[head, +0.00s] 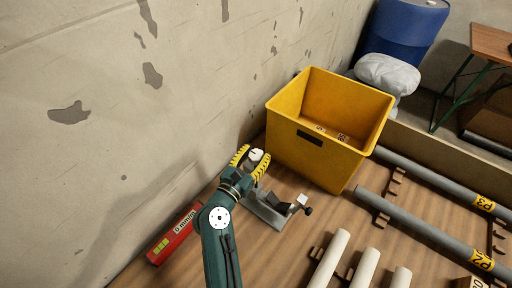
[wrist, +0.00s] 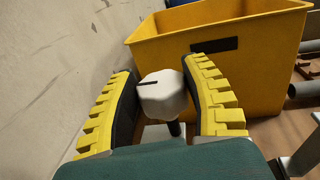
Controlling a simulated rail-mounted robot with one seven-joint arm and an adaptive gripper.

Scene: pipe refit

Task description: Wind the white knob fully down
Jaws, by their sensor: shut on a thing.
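The white knob (wrist: 162,95) is a faceted cap with a dark line on its top, on a dark stem. In the head view the knob (head: 257,155) shows between my gripper's yellow ribbed fingers. My gripper (wrist: 165,98) is shut on the knob, one finger on each side of it. In the head view my gripper (head: 252,162) is over the left end of a grey metal clamp stand (head: 268,210). Most of the stem and the stand's left end are hidden by my gripper.
A yellow bin (head: 318,158) stands just behind and right of my gripper. A red box (head: 174,237) lies left, by the wall. White pipes (head: 330,258) lie front right. Grey pipes (head: 430,234) lie on supports at right. A small black knob (head: 308,211) is on the stand's right end.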

